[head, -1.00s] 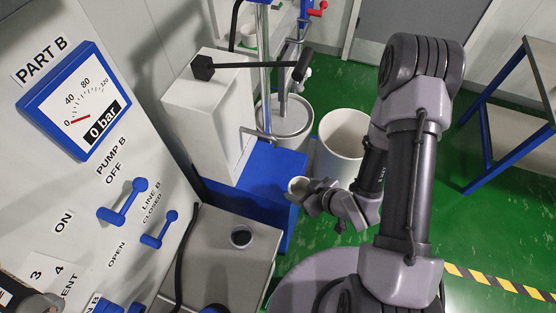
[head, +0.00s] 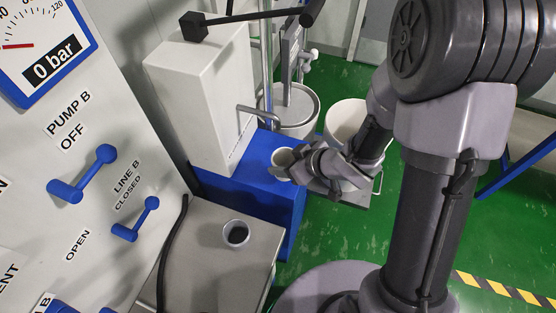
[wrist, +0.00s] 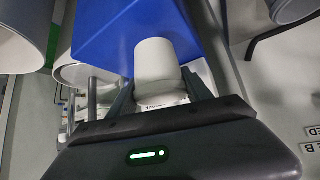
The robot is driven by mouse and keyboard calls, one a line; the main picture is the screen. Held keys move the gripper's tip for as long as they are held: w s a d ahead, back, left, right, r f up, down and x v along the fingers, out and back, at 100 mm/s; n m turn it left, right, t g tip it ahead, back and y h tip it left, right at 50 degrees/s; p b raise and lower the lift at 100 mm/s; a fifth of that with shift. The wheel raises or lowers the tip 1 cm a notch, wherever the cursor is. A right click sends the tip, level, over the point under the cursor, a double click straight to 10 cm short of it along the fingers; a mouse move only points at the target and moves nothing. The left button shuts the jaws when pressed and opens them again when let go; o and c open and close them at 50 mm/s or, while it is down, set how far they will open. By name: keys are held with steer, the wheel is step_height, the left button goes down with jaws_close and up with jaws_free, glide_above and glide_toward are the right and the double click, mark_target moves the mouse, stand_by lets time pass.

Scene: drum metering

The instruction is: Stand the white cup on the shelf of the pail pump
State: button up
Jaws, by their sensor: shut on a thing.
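The white cup (head: 282,158) is held in my gripper (head: 292,162). In the wrist view the cup (wrist: 157,60) sits between the two fingers of my gripper (wrist: 157,88), which is shut on it. The cup is over or at the right part of the blue shelf (head: 262,150) in front of the pump's white housing (head: 200,105). I cannot tell whether it touches the shelf. The blue top also shows beyond the cup in the wrist view (wrist: 112,32). The cup looks roughly upright in the head view.
A grey bent spout (head: 262,113) reaches over the shelf. A grey pail (head: 294,112) and a white drum (head: 344,120) stand behind. Blue-handled levers (head: 82,174) are at left.

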steer(key=w, duration=0.2)
steer(key=w+a, duration=0.1)
steer(key=w, duration=0.2)
steer(key=shift+w+a+f, duration=0.15)
steer(key=shift+w+a, duration=0.2)
steer(key=shift+a, duration=0.05)
steer(key=shift+w+a+f, duration=0.1)
steer(key=shift+w+f, duration=0.05)
steer(key=shift+w, duration=0.1)
step_height(320, 180, down, 4)
steer(key=b, duration=0.3)
steer(key=shift+w+r, duration=0.1)
steer(key=shift+r, duration=0.25)
steer(key=o, duration=1.5)
